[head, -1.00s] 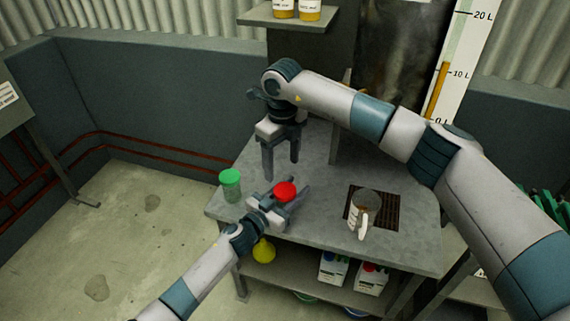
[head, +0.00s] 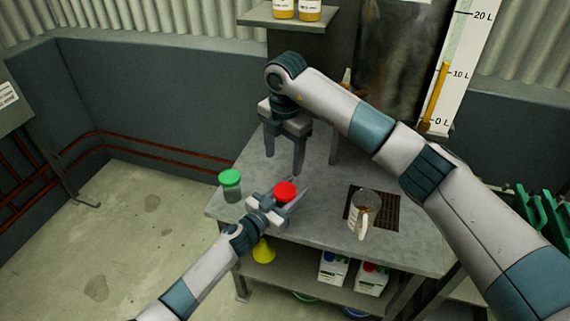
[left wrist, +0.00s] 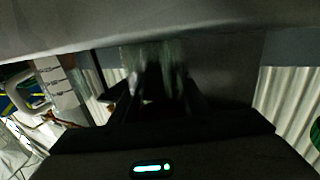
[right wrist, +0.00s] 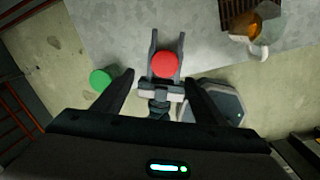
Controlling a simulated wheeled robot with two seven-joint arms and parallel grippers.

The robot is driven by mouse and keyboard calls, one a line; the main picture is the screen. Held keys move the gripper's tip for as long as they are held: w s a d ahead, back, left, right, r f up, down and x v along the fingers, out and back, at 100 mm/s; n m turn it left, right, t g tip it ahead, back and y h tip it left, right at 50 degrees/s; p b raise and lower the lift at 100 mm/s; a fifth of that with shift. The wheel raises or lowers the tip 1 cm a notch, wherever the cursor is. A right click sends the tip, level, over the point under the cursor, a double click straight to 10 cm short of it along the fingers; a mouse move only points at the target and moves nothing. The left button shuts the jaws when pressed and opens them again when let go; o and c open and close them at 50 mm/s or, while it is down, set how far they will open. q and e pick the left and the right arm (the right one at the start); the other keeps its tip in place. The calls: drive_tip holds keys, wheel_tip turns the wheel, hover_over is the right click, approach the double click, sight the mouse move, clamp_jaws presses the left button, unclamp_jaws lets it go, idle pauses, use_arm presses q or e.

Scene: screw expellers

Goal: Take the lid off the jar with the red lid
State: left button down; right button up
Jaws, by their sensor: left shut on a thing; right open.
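The jar with the red lid (head: 285,191) stands on the grey table, and mostly its lid shows from above. My left gripper (head: 284,198) is low at the table and shut on this jar, one finger on each side below the lid. The red lid also shows in the right wrist view (right wrist: 165,65), between the left gripper's fingers. My right gripper (head: 286,160) is open and empty, fingers down, above and behind the red lid in the head view. In the right wrist view its open fingers (right wrist: 160,92) frame the left gripper. The left wrist view is dark, with the jar unclear.
A jar with a green lid (head: 231,184) stands left of the red-lidded jar. A measuring jug (head: 364,207) with amber contents stands on the right by a dark grate (head: 386,211). A shelf below holds bottles and a yellow funnel (head: 263,251).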

sight(285, 190)
drive_tip(key=shift+d+f+m+g, duration=0.15)
drive_tip(key=shift+f+m, duration=0.35)
drive_tip(key=shift+m, duration=1.65)
drive_tip(key=shift+f+m+g, duration=0.2)
drive_tip(key=shift+f+m, duration=0.35)
drive_tip(key=shift+m, duration=1.65)
drive_tip(key=shift+d+f+m+g, duration=0.15)
drive_tip(key=shift+f+m, duration=0.35)
drive_tip(key=shift+m, duration=1.65)
drive_tip(key=shift+a, duration=0.1)
drive_tip(key=shift+f, duration=0.1)
drive_tip(key=shift+f, duration=3.9)
drive_tip(key=shift+c, duration=0.6)
drive_tip(key=c, duration=1)
